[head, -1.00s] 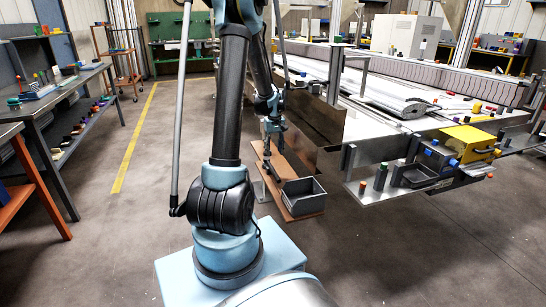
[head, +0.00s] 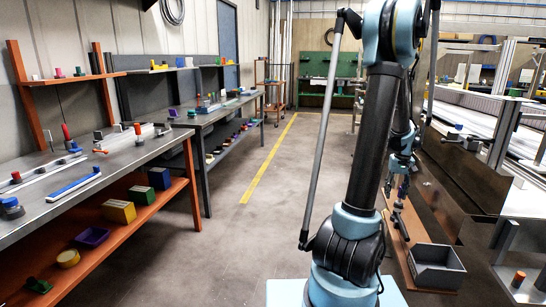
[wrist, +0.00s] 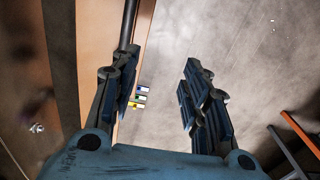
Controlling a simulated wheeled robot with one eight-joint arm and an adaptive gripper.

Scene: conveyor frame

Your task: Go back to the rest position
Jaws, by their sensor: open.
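In the head view my gripper (head: 396,205) hangs small at the right, pointing down above a brown board. My arm stands upright in the right half of the head view and hides part of the scene behind it.
A grey bin (head: 436,268) sits at the near end of the brown board (head: 408,240). The conveyor frame (head: 462,195) is at the right. Workbenches (head: 135,155) with shelves and small parts line the left. The floor (head: 250,245) between, with a yellow line, is clear.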

